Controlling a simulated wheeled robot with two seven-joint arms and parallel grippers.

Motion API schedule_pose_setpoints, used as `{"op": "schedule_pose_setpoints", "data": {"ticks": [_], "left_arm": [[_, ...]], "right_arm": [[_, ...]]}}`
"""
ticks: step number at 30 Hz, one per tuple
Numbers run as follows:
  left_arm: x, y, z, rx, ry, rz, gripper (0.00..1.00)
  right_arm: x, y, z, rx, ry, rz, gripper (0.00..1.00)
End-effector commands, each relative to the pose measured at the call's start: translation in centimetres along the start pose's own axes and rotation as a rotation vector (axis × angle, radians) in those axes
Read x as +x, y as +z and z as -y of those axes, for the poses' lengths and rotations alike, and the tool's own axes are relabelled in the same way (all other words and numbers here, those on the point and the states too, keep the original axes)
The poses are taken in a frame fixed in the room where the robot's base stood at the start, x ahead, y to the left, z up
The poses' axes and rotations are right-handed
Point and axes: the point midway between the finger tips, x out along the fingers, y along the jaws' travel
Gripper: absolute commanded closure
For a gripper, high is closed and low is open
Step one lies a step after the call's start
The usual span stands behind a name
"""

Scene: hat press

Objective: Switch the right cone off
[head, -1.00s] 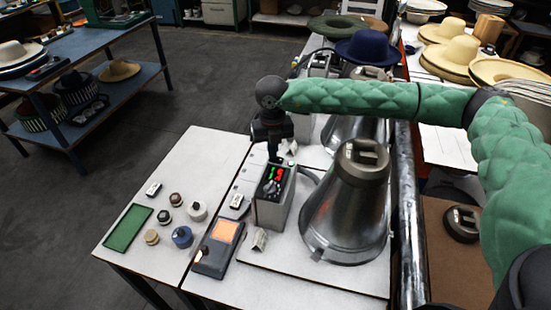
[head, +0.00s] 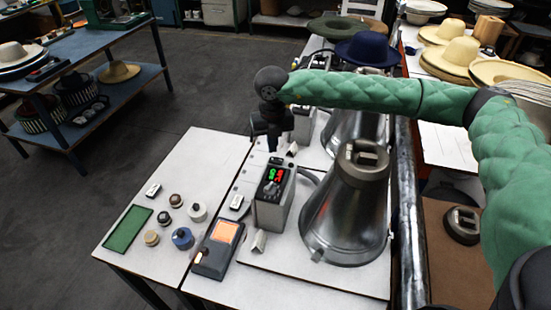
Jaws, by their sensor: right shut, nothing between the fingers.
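The right cone (head: 342,222) is the nearer steel cone, standing upright with a dark handled cap (head: 362,158) on top. A grey control box (head: 272,200) stands at its left, with lit green and red digits and a dark knob (head: 268,187) on its sloped top. My right gripper (head: 273,147) points down just behind the box, at its far side in the picture. It is shut and empty, and looks apart from the knob. Its fingertips are small and dark here. My left gripper is not in view.
A second steel cone (head: 352,132) with its own control box (head: 303,125) stands behind. A device with an orange screen (head: 217,250), several small knobs and a green tray (head: 128,228) lie at the left. A metal rail (head: 408,220) runs along the right.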

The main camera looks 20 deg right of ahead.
Motion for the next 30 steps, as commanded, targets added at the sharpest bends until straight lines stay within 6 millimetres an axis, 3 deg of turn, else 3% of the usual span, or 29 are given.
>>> {"op": "schedule_pose_setpoints", "data": {"ticks": [16,30], "left_arm": [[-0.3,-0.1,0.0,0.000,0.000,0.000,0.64],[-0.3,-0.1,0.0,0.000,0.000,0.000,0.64]], "right_arm": [[-3.5,0.0,0.0,0.000,0.001,0.001,1.00],[-3.8,0.0,0.0,0.000,0.001,0.000,1.00]]}}
